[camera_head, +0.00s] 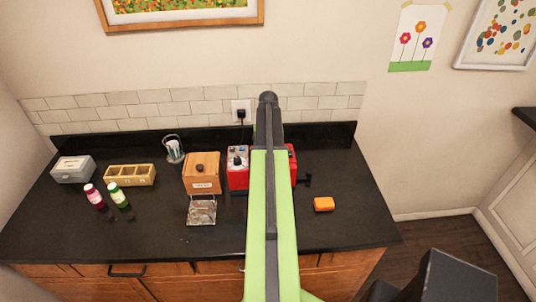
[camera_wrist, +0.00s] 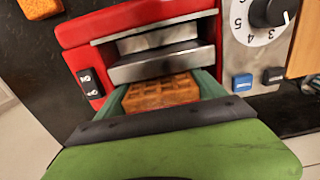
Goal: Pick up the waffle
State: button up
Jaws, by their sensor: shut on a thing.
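The waffle (camera_wrist: 160,93) is golden brown with a square grid and shows in the wrist view. It sits between the two green fingers of my gripper (camera_wrist: 163,90), which is shut on it. The waffle is right beside the metal slots of the red toaster (camera_wrist: 105,28); I cannot tell whether its lower part is still inside a slot. In the head view the toaster (camera_head: 238,180) is partly hidden behind my arm, and the waffle and gripper tips are hidden.
An orange block (camera_head: 323,204) lies right of the toaster. A wooden box (camera_head: 201,171) stands close on the left, with a clear stand (camera_head: 201,212) before it. Two bottles (camera_head: 118,196) are further left. The wall is behind; the black counter's (camera_head: 345,226) front right is clear.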

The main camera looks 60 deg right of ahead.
jog(key=shift+r, duration=0.1)
notch_tip(320, 180, up, 10)
jog(key=p, duration=1)
